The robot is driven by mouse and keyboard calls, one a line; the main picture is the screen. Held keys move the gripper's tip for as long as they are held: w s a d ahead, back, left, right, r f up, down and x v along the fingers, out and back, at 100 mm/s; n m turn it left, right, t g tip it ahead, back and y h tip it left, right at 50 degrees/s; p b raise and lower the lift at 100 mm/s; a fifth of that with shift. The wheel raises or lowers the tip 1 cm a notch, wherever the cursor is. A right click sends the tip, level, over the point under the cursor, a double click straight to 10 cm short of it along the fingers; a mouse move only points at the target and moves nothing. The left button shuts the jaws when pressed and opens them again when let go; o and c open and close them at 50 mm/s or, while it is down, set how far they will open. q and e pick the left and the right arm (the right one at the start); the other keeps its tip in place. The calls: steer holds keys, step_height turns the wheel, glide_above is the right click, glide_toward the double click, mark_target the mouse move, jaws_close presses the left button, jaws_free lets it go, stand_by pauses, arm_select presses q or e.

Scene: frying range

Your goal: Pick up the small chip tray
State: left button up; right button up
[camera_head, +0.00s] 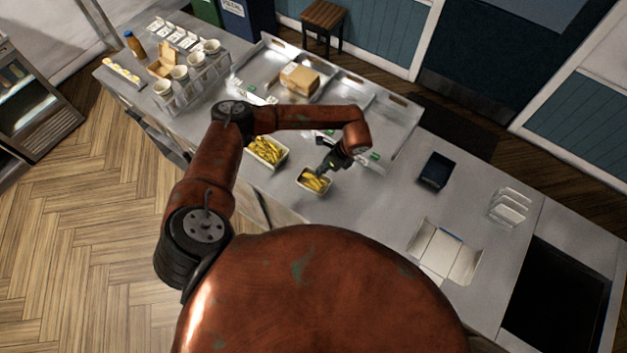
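The small chip tray (300,181) is a white tray filled with yellow chips. It is on the grey counter near its front edge, right of a larger tray of chips (266,151). My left gripper (322,171) points down at the far right side of the small tray, with its fingertips at or just over the chips and rim. The fingers are too small and dark to tell whether they are open or closed, or whether they touch the tray. My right gripper is not in view.
A metal tray unit (375,105) with a brown box (299,78) stands behind. Cups in a rack (180,75) are at the left. A dark container (437,170), an opened white box (445,252) and clear containers (509,207) are right. The counter between is free.

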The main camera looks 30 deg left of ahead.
arm_select(q)
steer(key=shift+x, duration=0.9)
steer(key=shift+d+f, duration=0.1)
steer(key=shift+c, duration=0.5)
jaws_close()
